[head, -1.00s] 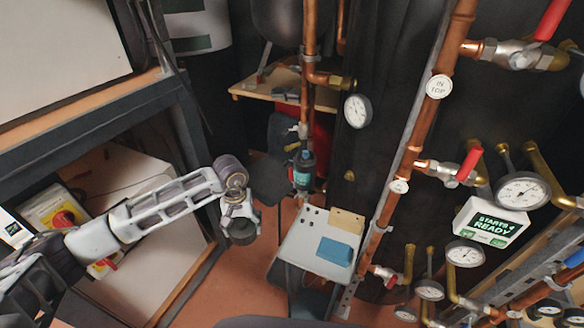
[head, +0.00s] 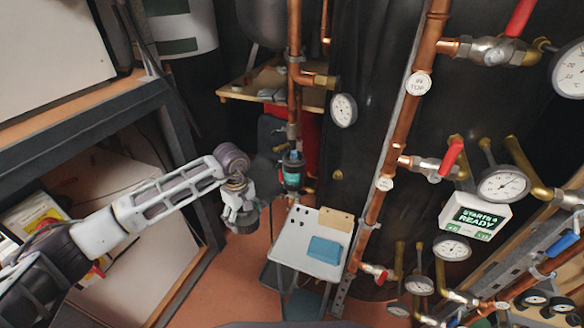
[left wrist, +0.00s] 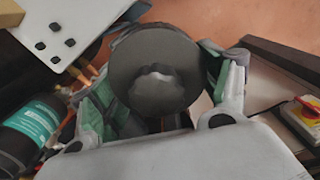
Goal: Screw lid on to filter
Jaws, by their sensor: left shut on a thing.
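My left gripper (head: 238,208) is shut on a dark round lid (head: 243,220) and holds it in the air, left of the small grey table. In the left wrist view the lid (left wrist: 154,72) sits between the green-padded fingers of my left gripper (left wrist: 160,98), its round dark face toward the camera. The filter (head: 292,172) is a dark cylinder with a teal label on the vertical copper pipe, to the right of the lid and apart from it. It also shows in the left wrist view (left wrist: 28,135) at the lower left. My right gripper is not in view.
Copper pipes with gauges and red-handled valves (head: 452,157) fill the right side. A dark-framed bench (head: 90,118) stands at the left.

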